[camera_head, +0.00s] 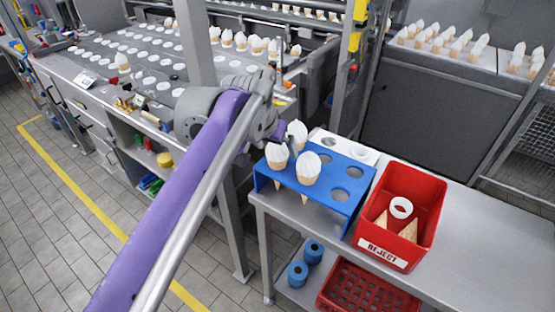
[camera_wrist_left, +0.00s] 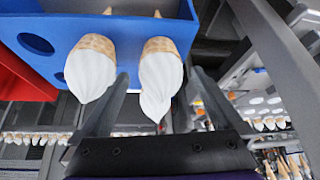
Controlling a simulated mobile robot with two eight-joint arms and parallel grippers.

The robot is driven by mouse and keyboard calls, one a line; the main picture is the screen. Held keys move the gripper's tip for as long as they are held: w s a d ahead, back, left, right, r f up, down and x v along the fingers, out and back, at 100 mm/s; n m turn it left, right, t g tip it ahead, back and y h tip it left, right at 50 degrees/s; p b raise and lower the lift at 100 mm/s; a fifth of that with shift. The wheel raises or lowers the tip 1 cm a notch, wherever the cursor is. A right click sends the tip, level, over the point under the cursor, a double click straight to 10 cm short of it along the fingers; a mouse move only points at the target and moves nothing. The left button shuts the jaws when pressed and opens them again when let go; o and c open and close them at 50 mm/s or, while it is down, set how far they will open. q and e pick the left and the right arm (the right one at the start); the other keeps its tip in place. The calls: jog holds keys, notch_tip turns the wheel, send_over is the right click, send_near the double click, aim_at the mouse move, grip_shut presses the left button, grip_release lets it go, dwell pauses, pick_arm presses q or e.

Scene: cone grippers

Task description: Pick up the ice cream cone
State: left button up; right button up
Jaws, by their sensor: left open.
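Three ice cream cones with white swirls stand in a blue rack (camera_head: 318,200) at the table's left end: a left cone (camera_head: 277,154), a front cone (camera_head: 308,168) and a back cone (camera_head: 297,133). My left gripper (camera_head: 283,138) is beside the left and back cones, its fingers partly hidden. In the left wrist view the blue rack (camera_wrist_left: 120,28) is at the top. There my left gripper (camera_wrist_left: 160,80) is open, with one cone (camera_wrist_left: 161,68) appearing between its fingers and another swirl (camera_wrist_left: 155,106) partly behind it. Another cone (camera_wrist_left: 91,68) is outside the left finger. Contact cannot be told.
A red reject bin (camera_head: 428,218) with cone pieces and a white ring stands right of the rack. A white holder (camera_head: 362,154) is behind the rack. A metal post (camera_head: 193,40) and a conveyor machine (camera_head: 150,65) stand at the left. The table's right side is clear.

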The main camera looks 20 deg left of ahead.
pick_arm(q)
jog(key=x, duration=0.3)
jog(key=shift+f, duration=0.25)
jog(key=shift+c, duration=0.2)
jog(key=c, duration=0.8)
jog(key=shift+r, duration=0.1)
